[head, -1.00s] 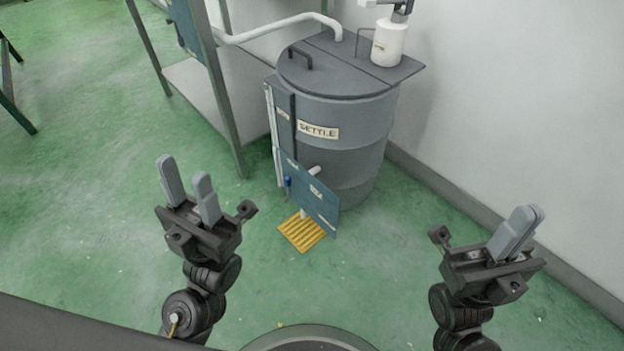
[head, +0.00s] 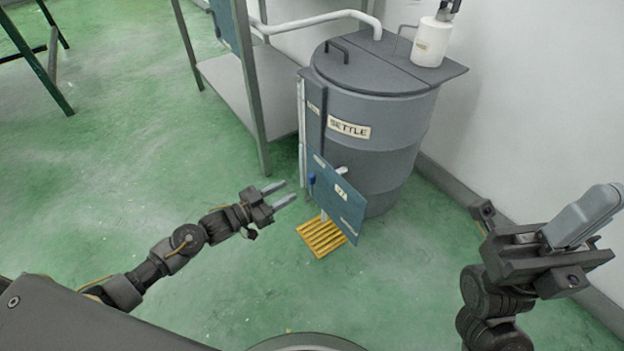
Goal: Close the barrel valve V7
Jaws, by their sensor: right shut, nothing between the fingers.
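The grey barrel (head: 385,135) marked SETTLE stands against the wall, right of centre. Low on its front is a blue panel (head: 335,205) with a small label (head: 341,192) that seems to read V7. A small blue valve handle (head: 311,179) hangs upright at the panel's left edge, beside a white pipe piece (head: 341,170). My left gripper (head: 290,190) is open and empty, its fingers pointing right at the handle, a short gap left of it in the picture. My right gripper (head: 612,191) is shut and empty at the far right, away from the barrel.
A yellow slatted grate (head: 322,236) lies on the floor below the panel. A grey metal shelf frame (head: 253,110) stands left of the barrel. A white bottle (head: 431,43) sits on the barrel lid.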

